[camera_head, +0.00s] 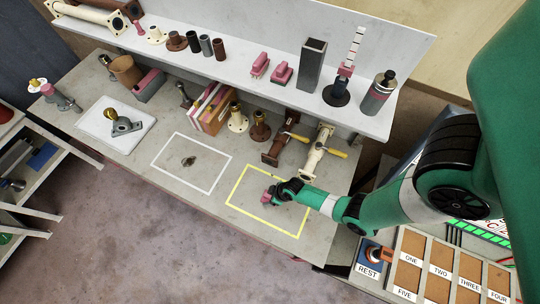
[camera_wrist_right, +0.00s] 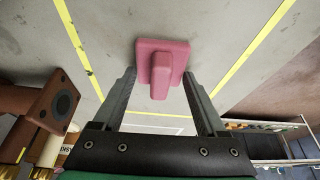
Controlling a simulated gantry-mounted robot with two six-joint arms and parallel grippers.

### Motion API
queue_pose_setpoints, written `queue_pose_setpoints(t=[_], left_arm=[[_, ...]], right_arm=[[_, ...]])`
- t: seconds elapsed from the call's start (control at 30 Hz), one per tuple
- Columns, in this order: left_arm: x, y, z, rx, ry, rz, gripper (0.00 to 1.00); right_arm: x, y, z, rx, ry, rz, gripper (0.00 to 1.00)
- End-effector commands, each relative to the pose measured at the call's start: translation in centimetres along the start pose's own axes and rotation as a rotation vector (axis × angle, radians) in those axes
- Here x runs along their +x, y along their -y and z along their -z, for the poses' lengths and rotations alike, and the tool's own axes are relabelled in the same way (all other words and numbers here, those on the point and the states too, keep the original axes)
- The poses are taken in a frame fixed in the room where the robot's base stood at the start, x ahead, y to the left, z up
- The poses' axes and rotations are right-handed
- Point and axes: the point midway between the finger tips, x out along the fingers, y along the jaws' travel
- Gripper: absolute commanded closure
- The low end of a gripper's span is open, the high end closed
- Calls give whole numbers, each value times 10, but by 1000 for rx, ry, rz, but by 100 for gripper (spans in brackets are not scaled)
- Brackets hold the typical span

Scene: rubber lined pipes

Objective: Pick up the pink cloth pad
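A pink pad (camera_head: 268,197) with a raised block-like grip lies inside the yellow outlined rectangle (camera_head: 238,186) on the grey bench. In the right wrist view the pink pad (camera_wrist_right: 161,60) is centred just ahead of the fingers. My right gripper (camera_head: 279,193) is at the pad; the two fingers (camera_wrist_right: 160,82) are spread on either side of it, with a gap around the grip. I cannot tell whether the fingertips touch the pad's base. Two similar pink pads (camera_head: 260,65) (camera_head: 282,73) sit on the upper shelf. My left gripper is not in view.
A white outlined rectangle (camera_head: 165,167) with a dark stain lies to the left. Brown and cream flanged pipes (camera_head: 285,140) (camera_head: 318,150) lie behind the yellow rectangle. A labelled tray (camera_head: 440,262) is at the lower right. The upper shelf (camera_head: 225,80) overhangs the bench's back.

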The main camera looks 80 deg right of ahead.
Motion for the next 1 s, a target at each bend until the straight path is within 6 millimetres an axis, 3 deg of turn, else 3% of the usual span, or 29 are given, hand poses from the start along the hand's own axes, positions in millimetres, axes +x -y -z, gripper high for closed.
queue_pose_setpoints(t=[0.03,0.2,0.57,0.73,0.97,1.0], left_arm=[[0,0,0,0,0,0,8],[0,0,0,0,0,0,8],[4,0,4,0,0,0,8],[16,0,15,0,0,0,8],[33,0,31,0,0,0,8],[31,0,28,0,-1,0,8]], right_arm=[[0,0,0,0,0,0,52],[0,0,0,0,0,0,80],[-8,0,4,0,-3,0,81],[-37,0,15,-1,-4,-1,81],[-113,1,-13,5,1,-2,81],[-119,1,-28,8,5,-2,81]])
